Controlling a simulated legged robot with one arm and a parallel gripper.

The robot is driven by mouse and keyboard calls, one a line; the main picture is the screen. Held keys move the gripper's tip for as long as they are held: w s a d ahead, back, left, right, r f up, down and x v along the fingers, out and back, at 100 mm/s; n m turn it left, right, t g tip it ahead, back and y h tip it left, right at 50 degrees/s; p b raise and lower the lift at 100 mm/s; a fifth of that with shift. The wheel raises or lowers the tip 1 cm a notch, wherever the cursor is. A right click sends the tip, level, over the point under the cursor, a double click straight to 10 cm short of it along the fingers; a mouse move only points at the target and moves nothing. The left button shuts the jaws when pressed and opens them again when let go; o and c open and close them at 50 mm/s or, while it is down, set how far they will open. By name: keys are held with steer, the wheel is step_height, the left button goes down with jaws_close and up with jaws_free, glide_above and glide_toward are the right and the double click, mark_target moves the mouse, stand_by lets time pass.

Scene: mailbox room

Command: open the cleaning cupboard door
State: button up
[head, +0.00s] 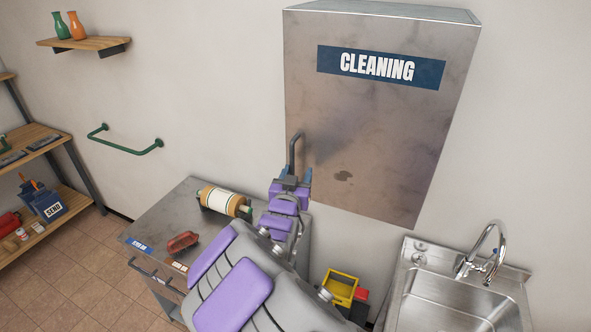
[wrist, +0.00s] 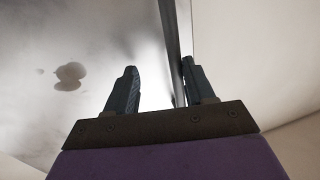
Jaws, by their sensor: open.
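The cleaning cupboard (head: 375,125) is a grey metal box on the wall with a blue "CLEANING" sign (head: 380,67). Its door looks shut. A dark upright handle (head: 293,150) is at the door's lower left edge. My gripper (head: 291,176) is at the lower end of the handle. In the wrist view my gripper (wrist: 160,68) is open, and the handle bar (wrist: 174,40) runs down between its fingers, nearer the right finger. I cannot tell whether either finger touches the bar. A dark smudge marks the door, also in the wrist view (wrist: 70,76).
A metal counter (head: 165,217) with a paper roll (head: 225,201) and a red item (head: 183,242) stands below left. A yellow bin (head: 341,288) is below the cupboard. A steel sink (head: 455,290) stands at right. A green rail (head: 125,147) and shelves are at left.

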mark_target(291, 172)
steer(key=shift+w+d, duration=0.3)
steer(key=shift+w, duration=0.2)
steer(key=a, duration=0.1)
steer(key=w+a, duration=0.1)
steer(key=a, duration=0.1)
steer(key=shift+w+a+f, duration=0.2)
steer(key=shift+w+f, duration=0.15)
steer(key=shift+f, duration=0.05)
steer(key=shift+s+d+r, duration=0.1)
steer(key=shift+d+r, duration=0.1)
steer(key=shift+d, duration=0.35)
steer(key=shift+c, duration=0.2)
steer(key=shift+d, duration=0.35)
steer(key=shift+c, duration=0.7)
steer(key=shift+d, duration=0.1)
steer(key=shift+c, duration=0.8)
steer(key=shift+a, duration=0.45)
jaws_close()
steer(key=shift+d, duration=0.1)
steer(key=shift+f, duration=0.1)
